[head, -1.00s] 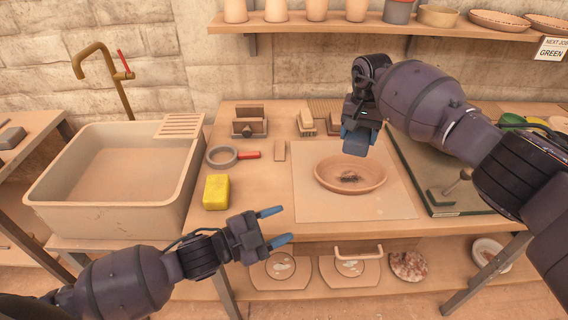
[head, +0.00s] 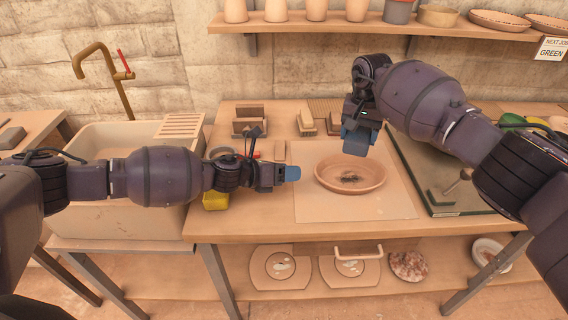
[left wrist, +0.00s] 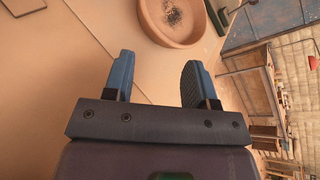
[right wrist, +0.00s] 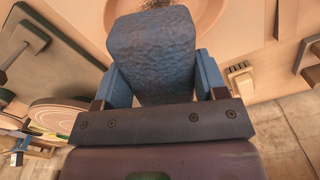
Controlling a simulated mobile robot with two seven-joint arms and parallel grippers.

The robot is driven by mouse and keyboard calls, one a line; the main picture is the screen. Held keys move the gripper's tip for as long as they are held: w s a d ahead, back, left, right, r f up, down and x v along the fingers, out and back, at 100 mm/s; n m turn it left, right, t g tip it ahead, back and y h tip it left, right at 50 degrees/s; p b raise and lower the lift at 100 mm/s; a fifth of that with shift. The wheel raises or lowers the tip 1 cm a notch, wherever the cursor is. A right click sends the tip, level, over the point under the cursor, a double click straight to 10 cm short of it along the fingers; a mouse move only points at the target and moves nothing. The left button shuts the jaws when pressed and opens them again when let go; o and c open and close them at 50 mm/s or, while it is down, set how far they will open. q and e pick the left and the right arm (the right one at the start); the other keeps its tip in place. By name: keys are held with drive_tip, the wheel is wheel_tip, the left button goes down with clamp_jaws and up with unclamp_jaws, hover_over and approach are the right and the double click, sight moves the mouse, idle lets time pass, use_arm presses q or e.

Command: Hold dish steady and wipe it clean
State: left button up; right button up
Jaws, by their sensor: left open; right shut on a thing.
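A round terracotta dish (head: 332,183) with a dark smudge inside it lies on a pale mat (head: 310,211) on the workbench. It also shows at the top of the left wrist view (left wrist: 185,33). My left gripper (head: 292,173) is just left of the dish, with its two blue fingers apart and nothing between them in the left wrist view. My right gripper (head: 360,132) is shut on a blue-grey, rough-textured block (right wrist: 155,50), like a sponge. It holds the block above the dish's far rim, apart from the smudge. The block hides part of the dish in the right wrist view.
A yellow sponge (head: 216,202) lies behind my left forearm, partly hidden. A stone sink (head: 120,220) stands left. Brushes (head: 307,123) and a wooden holder (head: 249,118) sit at the bench's back. A green-topped board (head: 440,190) lies right of the mat.

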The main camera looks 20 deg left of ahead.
sight(318, 167)
use_arm(q)
drive_tip(key=shift+w+a+r+m+y, duration=0.15)
drive_tip(key=shift+w+a+m, duration=0.15)
drive_tip(key=shift+w+m, duration=0.2)
drive_tip(key=shift+w+a+r+m+y, duration=0.15)
drive_tip(key=shift+w+a+m, duration=0.1)
drive_tip(key=shift+w+m, duration=0.25)
drive_tip(key=x, duration=1.2)
drive_tip(key=shift+w+a+r, duration=0.1)
drive_tip(key=shift+r, duration=0.05)
drive_tip(key=shift+c, duration=0.3)
clamp_jaws()
